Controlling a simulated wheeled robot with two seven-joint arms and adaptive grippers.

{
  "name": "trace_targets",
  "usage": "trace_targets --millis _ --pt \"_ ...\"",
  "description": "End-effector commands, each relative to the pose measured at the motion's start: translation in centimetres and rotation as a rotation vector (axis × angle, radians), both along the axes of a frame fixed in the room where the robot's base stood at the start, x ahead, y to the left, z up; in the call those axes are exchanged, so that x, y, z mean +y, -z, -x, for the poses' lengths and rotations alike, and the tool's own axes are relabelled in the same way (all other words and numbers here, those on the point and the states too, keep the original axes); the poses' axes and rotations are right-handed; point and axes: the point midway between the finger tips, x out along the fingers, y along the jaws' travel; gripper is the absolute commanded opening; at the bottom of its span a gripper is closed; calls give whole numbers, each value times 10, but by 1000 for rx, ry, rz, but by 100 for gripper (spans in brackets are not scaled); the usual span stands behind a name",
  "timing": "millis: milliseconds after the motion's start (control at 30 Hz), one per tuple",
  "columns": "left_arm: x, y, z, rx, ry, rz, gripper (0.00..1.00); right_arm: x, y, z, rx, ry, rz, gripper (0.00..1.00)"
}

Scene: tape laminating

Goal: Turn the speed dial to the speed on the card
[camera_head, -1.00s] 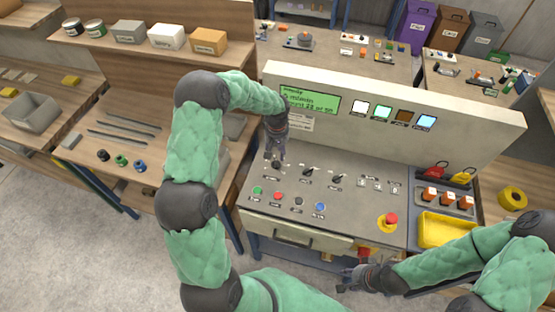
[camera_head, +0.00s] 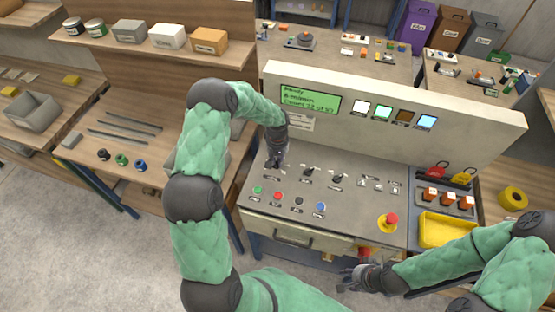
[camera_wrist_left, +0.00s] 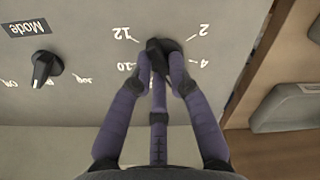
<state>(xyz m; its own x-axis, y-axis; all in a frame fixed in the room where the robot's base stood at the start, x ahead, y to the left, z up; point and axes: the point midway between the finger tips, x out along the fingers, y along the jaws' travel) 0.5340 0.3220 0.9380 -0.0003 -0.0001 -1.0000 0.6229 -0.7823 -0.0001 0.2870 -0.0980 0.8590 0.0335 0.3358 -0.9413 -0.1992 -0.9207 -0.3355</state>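The speed dial (camera_wrist_left: 160,44) is a black knob at the panel's left end, ringed by numbers such as 12, 2, 4 and 10, upside down in the left wrist view. My left gripper (camera_head: 276,163) is down at this dial and hides it in the head view. Its purple fingers (camera_wrist_left: 162,62) straddle the knob in the wrist view; whether they press on it is unclear. A white card (camera_head: 299,123) is partly behind my left arm, its text too small to read. My right gripper (camera_head: 350,277) is open and empty in front of the panel.
The green display (camera_head: 310,100) has small text. The mode knob (camera_wrist_left: 45,68) is beside the speed dial. Coloured buttons (camera_head: 277,196) line the panel's front. A red emergency button (camera_head: 390,220) and yellow tray (camera_head: 447,230) are to the right.

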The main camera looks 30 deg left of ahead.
Motion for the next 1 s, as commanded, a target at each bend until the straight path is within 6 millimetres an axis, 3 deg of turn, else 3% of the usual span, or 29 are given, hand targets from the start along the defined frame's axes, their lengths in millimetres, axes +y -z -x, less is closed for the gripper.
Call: trace_targets --millis 267,467,1000 --pt "0 1 0 -1 -15 -1 0 0 3 0 0 0 0 40" --pt "0 3 -1 -2 -90 0 0 0 17 0 0 0 0 40" --pt "2 3 -2 -2 -542 -1 0 0 74 0 0 0 0 40"
